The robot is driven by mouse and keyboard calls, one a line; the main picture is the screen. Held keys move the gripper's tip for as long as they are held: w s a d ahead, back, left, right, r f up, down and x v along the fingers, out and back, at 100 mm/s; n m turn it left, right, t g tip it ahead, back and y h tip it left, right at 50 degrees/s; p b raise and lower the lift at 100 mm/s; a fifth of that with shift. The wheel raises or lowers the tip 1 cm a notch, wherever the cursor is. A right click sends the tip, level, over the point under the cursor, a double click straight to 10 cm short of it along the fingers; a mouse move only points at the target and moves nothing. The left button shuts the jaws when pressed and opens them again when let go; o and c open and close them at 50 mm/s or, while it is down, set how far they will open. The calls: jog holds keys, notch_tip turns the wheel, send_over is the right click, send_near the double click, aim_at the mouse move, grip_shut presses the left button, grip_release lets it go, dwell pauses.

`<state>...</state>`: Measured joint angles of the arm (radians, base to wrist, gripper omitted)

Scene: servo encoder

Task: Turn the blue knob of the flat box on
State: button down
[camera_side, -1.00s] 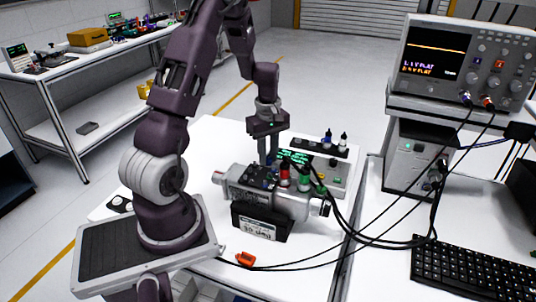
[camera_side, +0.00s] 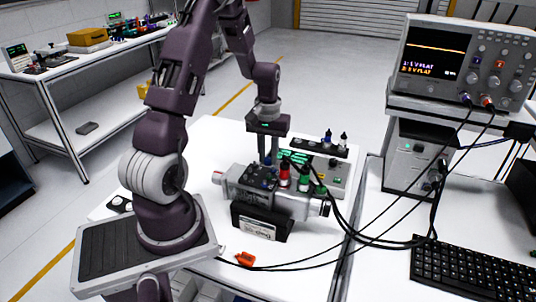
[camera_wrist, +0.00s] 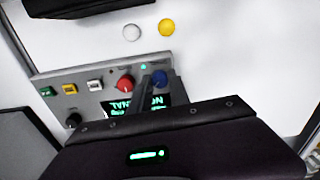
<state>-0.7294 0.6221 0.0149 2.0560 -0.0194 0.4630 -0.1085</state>
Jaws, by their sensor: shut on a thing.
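The flat grey box (camera_side: 338,182) lies on the white table behind the servo unit in the side view. In the wrist view, its panel (camera_wrist: 88,84) carries a lit green display (camera_wrist: 125,106), a red knob (camera_wrist: 125,83) and the blue knob (camera_wrist: 160,77). My gripper (camera_wrist: 160,84) points down at the panel with its fingertips at the blue knob, shut on it; the fingers partly cover the knob and display. In the side view, my gripper (camera_side: 268,161) stands upright behind the servo unit, which hides the knob.
The servo unit (camera_side: 290,204) sits on a black stand (camera_side: 262,222) in front of the box. Black cables run from its red and green plugs towards the oscilloscope (camera_side: 462,62). An orange clip (camera_side: 246,258) lies near the table's front edge. A keyboard (camera_side: 470,280) is at right.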

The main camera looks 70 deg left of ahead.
aim_at(268, 158)
jog(key=shift+m, duration=0.7)
jog(key=c, duration=1.2)
grip_release()
jog(key=shift+c, duration=0.2)
notch_tip(268, 158, up, 7)
jog(key=shift+r, duration=0.1)
